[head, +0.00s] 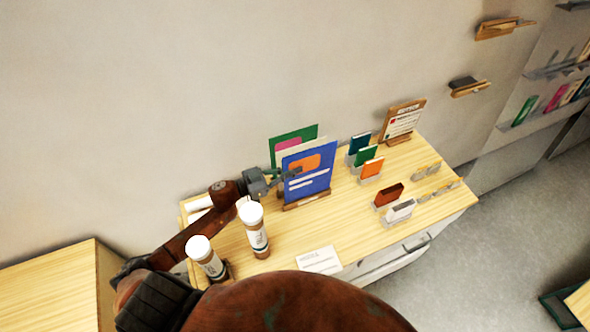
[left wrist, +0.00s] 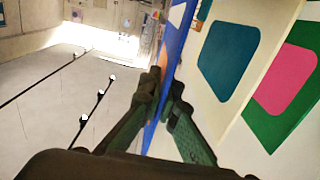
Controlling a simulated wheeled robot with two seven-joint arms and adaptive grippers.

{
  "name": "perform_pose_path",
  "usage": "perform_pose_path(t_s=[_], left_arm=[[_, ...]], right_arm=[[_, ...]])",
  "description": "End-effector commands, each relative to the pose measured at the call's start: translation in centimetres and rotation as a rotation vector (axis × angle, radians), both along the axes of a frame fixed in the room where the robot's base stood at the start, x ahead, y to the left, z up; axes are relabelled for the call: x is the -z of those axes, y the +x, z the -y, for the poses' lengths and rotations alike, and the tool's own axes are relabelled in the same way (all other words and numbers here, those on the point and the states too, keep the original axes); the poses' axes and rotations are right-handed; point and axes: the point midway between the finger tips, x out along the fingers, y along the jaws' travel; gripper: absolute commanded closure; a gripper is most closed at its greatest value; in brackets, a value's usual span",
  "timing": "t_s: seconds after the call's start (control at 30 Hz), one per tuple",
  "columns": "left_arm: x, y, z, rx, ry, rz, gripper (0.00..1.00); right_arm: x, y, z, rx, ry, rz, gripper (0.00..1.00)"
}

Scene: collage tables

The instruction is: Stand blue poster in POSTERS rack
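The blue poster (head: 313,180), with an orange patch and white lines, is upright at the wooden rack (head: 307,200) near the wall. Whether its lower edge is fully seated in a slot cannot be told. My left gripper (head: 292,175) is at the poster's left edge. In the left wrist view, the left gripper (left wrist: 163,88) has one finger on each side of the blue poster (left wrist: 177,38), closed on its edge. A cream poster (left wrist: 225,45) with a teal patch and a green poster (left wrist: 290,85) with a pink patch stand behind it. My right gripper is not in view.
Two white-capped tubes (head: 253,226) (head: 203,252) stand at the table's left. Small holders with coloured cards (head: 366,157) (head: 388,195) stand to the right, with a framed sign (head: 403,121) behind. A white label card (head: 319,260) lies at the front. Bare tabletop (head: 345,225) lies before the rack.

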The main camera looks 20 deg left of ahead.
Motion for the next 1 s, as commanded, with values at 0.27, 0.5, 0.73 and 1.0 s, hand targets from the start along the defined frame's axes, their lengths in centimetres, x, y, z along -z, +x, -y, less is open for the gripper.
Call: perform_pose_path(t_s=[0.27,0.5,0.73,1.0], left_arm=[[-0.02,-0.01,0.01,0.000,0.000,0.000,1.00],[-0.08,0.05,0.03,0.000,-0.001,-0.001,1.00],[-0.01,0.07,0.07,0.001,0.000,0.000,1.00],[0.01,0.07,0.06,0.001,0.000,0.000,1.00]], right_arm=[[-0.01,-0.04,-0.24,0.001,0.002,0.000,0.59],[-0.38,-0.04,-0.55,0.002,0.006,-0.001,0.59],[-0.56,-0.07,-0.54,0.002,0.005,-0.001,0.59],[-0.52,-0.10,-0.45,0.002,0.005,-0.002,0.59]])
